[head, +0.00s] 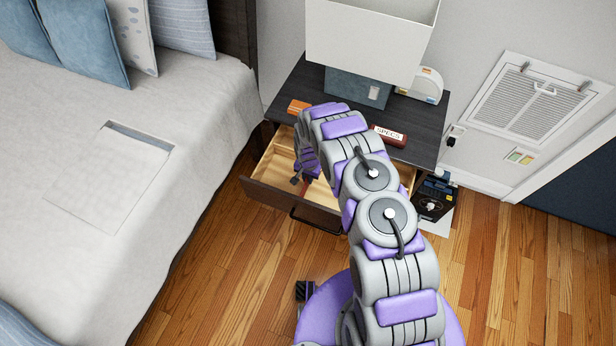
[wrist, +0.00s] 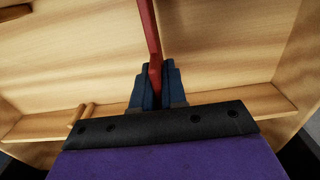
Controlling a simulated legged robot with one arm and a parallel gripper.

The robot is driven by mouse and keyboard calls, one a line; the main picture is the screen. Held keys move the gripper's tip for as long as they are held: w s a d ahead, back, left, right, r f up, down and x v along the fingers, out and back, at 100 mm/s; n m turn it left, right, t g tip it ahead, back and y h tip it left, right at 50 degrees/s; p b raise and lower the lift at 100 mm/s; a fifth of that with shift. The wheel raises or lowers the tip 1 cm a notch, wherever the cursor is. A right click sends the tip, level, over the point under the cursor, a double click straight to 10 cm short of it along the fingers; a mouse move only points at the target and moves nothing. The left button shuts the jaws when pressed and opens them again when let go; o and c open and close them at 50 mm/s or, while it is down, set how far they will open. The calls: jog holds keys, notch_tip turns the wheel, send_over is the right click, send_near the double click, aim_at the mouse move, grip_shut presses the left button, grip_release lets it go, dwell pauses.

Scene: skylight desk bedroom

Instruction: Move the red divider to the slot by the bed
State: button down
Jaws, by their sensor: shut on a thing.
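The red divider (wrist: 150,30) is a thin upright strip in the wrist view, with its near end between the fingers of my gripper (wrist: 154,80). My gripper is shut on it, inside the open wooden drawer (head: 277,165). In the head view my gripper (head: 301,182) is low in the drawer, and only a small red piece of the divider shows beside it. A pair of short wooden ribs (wrist: 82,115) stands on the drawer's ledge, left of the divider in the wrist view. The divider's far end is cut off, and my arm hides the drawer's right part. The bed (head: 200,110) is left of the drawer.
The dark nightstand (head: 425,130) carries a lamp (head: 370,40), an orange box (head: 298,107), a "SPECS" case (head: 390,136) and a white rounded device (head: 428,85). A black device (head: 435,200) stands right of it. The wooden floor (head: 220,260) in front is mostly clear.

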jog(key=shift+f+b, duration=0.5)
jog(key=shift+f, duration=0.75)
jog(key=c, duration=1.1)
grip_release()
jog(key=shift+r, duration=0.1)
notch_tip(320, 180, up, 17)
jog(key=p, duration=0.3)
jog(key=shift+w, duration=0.1)
